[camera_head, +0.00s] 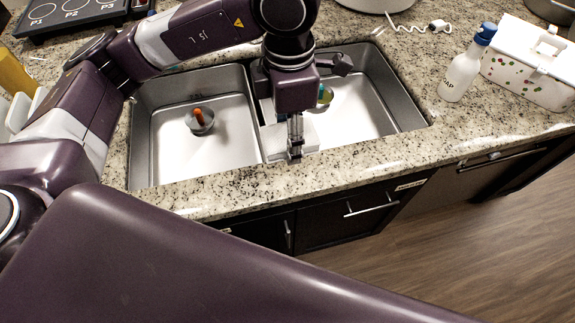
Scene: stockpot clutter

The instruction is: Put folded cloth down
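My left gripper (296,152) points down over the divider between the two sink basins, near the front of the sink. A flat pale grey-white piece (311,139), which looks like the folded cloth, lies around and behind its fingertips. The fingers hide part of it. I cannot tell whether it is gripped or only touched, or whether it rests on the divider. The finger gap is too small to read. My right gripper is not in view.
The left basin (170,150) holds a small round metal item with an orange top (199,119). A colourful item (325,95) is in the right basin (362,115). The front counter strip (370,155) is clear.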

